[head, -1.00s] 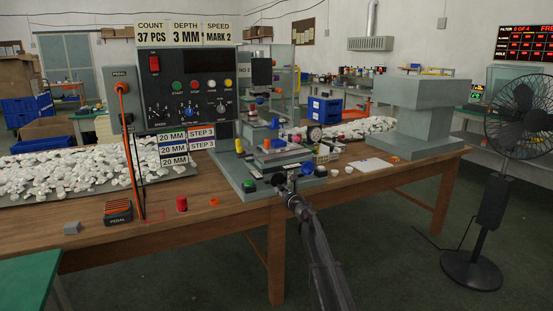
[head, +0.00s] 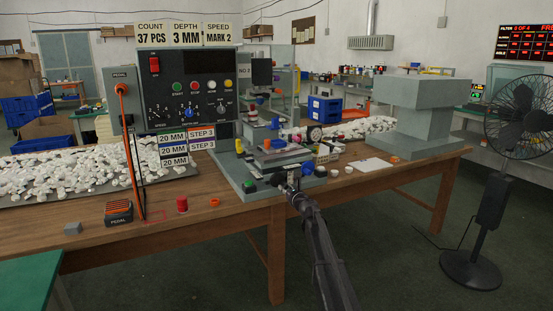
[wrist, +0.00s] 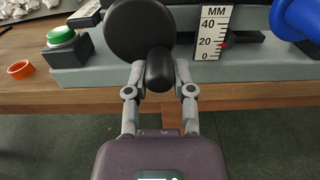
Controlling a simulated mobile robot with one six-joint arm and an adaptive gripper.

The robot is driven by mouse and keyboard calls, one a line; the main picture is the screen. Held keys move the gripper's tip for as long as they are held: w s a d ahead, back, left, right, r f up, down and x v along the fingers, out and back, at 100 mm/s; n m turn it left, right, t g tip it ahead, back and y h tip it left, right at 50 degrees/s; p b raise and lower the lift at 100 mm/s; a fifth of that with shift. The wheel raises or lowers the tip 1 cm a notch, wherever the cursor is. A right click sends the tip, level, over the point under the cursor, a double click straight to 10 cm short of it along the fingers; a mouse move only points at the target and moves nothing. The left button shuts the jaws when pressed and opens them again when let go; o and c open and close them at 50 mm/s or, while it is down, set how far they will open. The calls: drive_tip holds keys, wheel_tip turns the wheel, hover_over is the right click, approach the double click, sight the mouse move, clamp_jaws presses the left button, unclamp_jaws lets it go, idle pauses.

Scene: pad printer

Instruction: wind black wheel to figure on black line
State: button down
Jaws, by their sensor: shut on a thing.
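The black wheel (wrist: 138,28) stands upright at the front of the machine in the wrist view. Its black handle (wrist: 160,70) sticks out toward me. My gripper (wrist: 160,76) is shut on this handle, one grey finger on each side; in the head view my gripper (head: 292,188) is at the machine's front edge. To the wheel's right is a white MM scale (wrist: 211,34) marked 0, 20 and 40. A small red pointer (wrist: 223,44) is at its right edge, close to the 20 mark. The labels (head: 187,146) read 20 MM, with STEP 3 beside two of them.
A green button (wrist: 62,35) and an orange ring (wrist: 20,70) are left of the wheel. A blue knob (wrist: 299,18) is right of the scale. The control box (head: 188,90) stands behind. Floor in front of the wooden bench (head: 235,215) is clear.

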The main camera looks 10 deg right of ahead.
drive_tip(key=shift+w+d+r, duration=0.1)
drive_tip(key=shift+w+d, duration=0.05)
drive_tip(key=shift+d, duration=0.05)
drive_tip(key=shift+r+p, duration=0.45)
drive_tip(key=shift+p, duration=0.2)
drive_tip(key=shift+a+r+p, duration=0.25)
drive_tip(key=shift+r+p, duration=0.25)
drive_tip(key=shift+a+r, duration=0.1)
drive_tip(key=shift+a, duration=0.1)
